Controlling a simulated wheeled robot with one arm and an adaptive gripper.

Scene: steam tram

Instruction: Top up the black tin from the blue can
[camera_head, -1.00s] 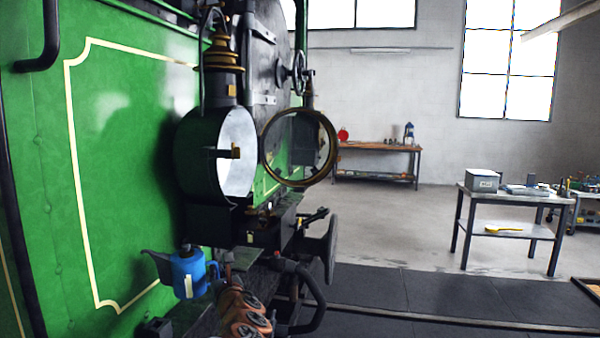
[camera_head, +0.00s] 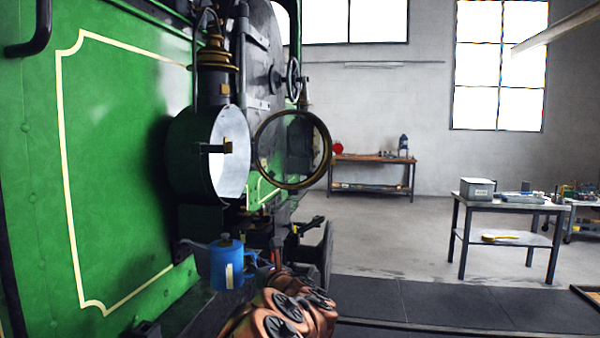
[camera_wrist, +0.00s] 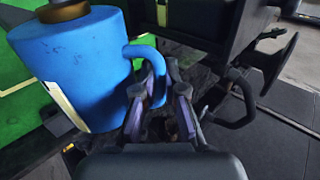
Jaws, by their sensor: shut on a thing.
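The blue can (camera_head: 228,265) has a dark cap and a pale label and stands roughly upright in the air beside the green engine side. In the wrist view the can (camera_wrist: 75,65) fills the upper left, with its blue handle (camera_wrist: 152,70) reaching between my fingers. My gripper (camera_wrist: 160,97) is shut on that handle. In the head view my fingers are mostly hidden behind my copper-coloured arm. I cannot make out the black tin for sure; a small dark object (camera_head: 146,329) at the bottom edge is too cut off to identify.
An open round lamp (camera_head: 182,160) with its glazed door (camera_head: 293,150) swung right stands above and behind the can. The green engine side (camera_head: 110,180) is close on the left. A work table (camera_head: 510,202) and a wooden bench (camera_head: 372,159) stand farther back, with open floor between.

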